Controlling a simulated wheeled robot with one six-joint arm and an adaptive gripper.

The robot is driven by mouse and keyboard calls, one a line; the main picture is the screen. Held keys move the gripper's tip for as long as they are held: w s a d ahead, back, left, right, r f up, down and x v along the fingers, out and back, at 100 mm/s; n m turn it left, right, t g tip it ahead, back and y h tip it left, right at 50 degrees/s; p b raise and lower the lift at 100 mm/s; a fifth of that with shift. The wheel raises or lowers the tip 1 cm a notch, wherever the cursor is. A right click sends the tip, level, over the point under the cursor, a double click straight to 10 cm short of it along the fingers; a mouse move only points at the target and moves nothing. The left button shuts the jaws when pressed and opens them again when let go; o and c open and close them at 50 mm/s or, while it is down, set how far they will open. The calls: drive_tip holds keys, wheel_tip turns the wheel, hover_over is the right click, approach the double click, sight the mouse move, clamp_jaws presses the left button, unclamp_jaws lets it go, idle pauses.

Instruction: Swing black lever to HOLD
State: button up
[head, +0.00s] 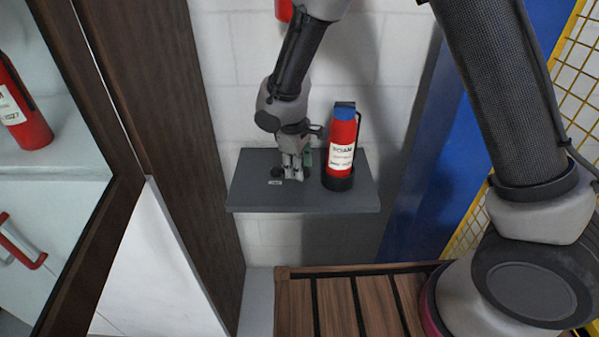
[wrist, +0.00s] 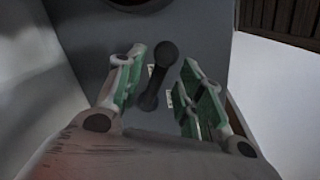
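The black lever (wrist: 150,97) is a short dark bar with rounded ends, set on a grey shelf (head: 240,196). In the wrist view it lies between the two green-padded fingers of my gripper (wrist: 166,60), with a visible gap on the right side. My gripper is open, and no firm contact with the lever shows. In the head view my gripper (head: 293,174) points down at the shelf, and a dark round part of the lever (head: 277,172) shows just left of it. Small white labels (wrist: 169,98) sit beside the lever; their text is unreadable.
A red foam extinguisher (head: 342,150) stands in a black holder on the shelf, close right of my gripper. A dark brown panel (head: 165,100) rises on the left, and a blue panel (head: 425,170) on the right. A slatted wooden bench (head: 335,300) is below the shelf.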

drive_tip(key=shift+w+d+f, duration=0.1)
drive_tip(key=shift+w+f, duration=0.05)
drive_tip(key=shift+f, duration=0.75)
drive_tip(key=shift+w+d+f, duration=0.1)
drive_tip(key=shift+w+f, duration=0.05)
drive_tip(key=shift+f, duration=0.75)
drive_tip(key=shift+c, duration=0.3)
clamp_jaws()
drive_tip(key=shift+s+a, duration=0.1)
